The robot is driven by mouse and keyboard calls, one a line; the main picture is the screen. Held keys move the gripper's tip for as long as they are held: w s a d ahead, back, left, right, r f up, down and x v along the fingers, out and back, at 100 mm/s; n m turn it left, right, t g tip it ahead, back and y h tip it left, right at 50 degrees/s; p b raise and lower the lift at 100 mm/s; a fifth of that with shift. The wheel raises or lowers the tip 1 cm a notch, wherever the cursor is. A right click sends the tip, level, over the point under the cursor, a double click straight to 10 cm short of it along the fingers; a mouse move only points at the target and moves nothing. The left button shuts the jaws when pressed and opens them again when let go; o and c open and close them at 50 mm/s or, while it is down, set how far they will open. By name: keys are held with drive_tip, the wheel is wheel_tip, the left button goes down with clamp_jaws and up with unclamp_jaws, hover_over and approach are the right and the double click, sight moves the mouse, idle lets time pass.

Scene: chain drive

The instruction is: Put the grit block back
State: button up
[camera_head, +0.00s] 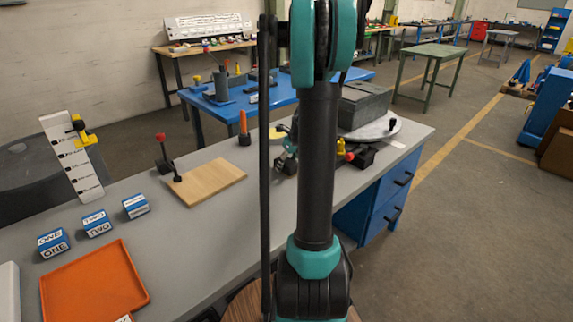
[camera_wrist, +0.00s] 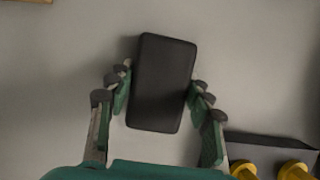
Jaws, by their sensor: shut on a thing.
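The grit block (camera_wrist: 161,83) is a plain dark, nearly black block with rounded corners. In the wrist view it lies between the two fingers of my gripper (camera_wrist: 160,95), which is shut on its sides. Grey bench top shows around it; I cannot tell whether the block touches the bench. In the head view my gripper (camera_head: 287,160) is low over the right part of the grey bench (camera_head: 220,235), partly hidden behind my arm.
A dark fixture with yellow knobs (camera_wrist: 270,170) stands close to my right finger. A wooden board (camera_head: 208,182), an orange-topped tool (camera_head: 244,128), blue ONE and TWO blocks (camera_head: 97,224) and an orange tray (camera_head: 95,285) lie left. A grey disc (camera_head: 385,128) is right.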

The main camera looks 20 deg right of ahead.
drive_tip(key=o, duration=1.6)
drive_tip(key=shift+f, duration=0.1)
drive_tip(key=v, duration=1.2)
